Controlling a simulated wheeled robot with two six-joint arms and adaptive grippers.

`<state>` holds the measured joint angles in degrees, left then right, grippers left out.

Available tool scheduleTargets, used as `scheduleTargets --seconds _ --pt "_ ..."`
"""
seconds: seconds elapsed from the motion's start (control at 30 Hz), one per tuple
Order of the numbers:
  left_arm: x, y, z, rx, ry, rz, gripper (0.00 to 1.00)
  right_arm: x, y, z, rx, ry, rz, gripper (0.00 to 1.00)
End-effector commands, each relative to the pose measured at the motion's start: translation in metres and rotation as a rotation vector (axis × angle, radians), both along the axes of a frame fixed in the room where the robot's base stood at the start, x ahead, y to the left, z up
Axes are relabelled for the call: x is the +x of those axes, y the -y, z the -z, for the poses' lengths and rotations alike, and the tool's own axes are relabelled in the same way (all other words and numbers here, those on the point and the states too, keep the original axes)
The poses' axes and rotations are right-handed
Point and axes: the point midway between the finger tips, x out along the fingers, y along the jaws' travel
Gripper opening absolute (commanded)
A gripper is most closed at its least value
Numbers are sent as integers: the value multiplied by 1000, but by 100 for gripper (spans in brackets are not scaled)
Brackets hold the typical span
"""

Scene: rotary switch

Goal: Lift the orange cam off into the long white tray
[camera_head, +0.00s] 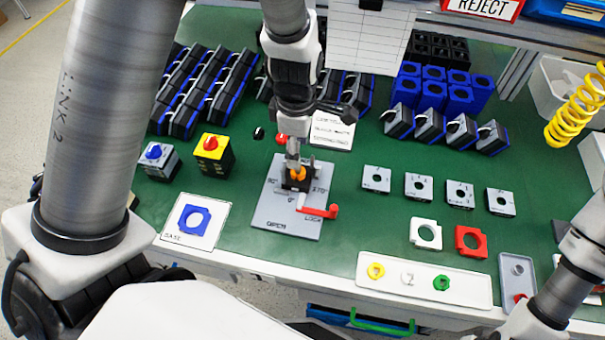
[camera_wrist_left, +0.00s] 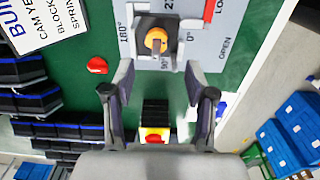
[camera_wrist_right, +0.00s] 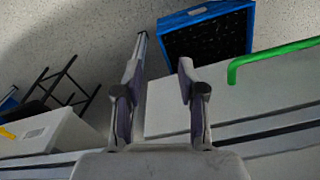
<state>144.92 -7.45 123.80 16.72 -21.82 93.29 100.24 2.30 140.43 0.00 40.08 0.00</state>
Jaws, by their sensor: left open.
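The orange cam (camera_head: 297,174) sits on the dark block of the grey fixture plate (camera_head: 288,222), among printed angle marks. In the left wrist view, the cam (camera_wrist_left: 156,40) shows round and orange with a grey post through it. My left gripper (camera_wrist_left: 160,76) is open and empty, its fingers spread with the cam lying beyond the tips. In the head view, the left gripper (camera_head: 296,152) is just above the cam and partly hides it. The long white tray (camera_head: 460,297) lies at the front edge and holds a yellow, a white and a green cam. My right gripper (camera_wrist_right: 159,72) is open and empty.
A red lever (camera_head: 318,211) lies across the plate's right side. A white ring (camera_head: 426,245) and a red ring (camera_head: 471,254) lie behind the tray. Several grey blocks stand farther back. A small grey tray (camera_head: 517,270) stands right of the long tray.

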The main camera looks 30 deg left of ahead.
Motion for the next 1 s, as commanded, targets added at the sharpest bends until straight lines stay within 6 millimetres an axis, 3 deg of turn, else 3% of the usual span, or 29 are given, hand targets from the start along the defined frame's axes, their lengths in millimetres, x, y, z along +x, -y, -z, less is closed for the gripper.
scheduleTargets --seconds 0.4,0.67,0.7,0.8,0.83,1.0 --pt "-3 2 67 0 -3 0 56 1 0 10 0 2 0 40" --pt "-2 1 74 0 0 0 56 1 0 10 0 2 0 40" --pt "-2 1 74 0 0 0 52 1 0 10 0 2 0 40" --pt "-2 1 74 0 0 0 24 1 0 10 0 2 0 40" --pt "-2 1 74 0 0 1 19 1 0 10 0 2 0 40" --pt "-3 1 74 0 -2 0 19 1 0 10 0 2 0 40"
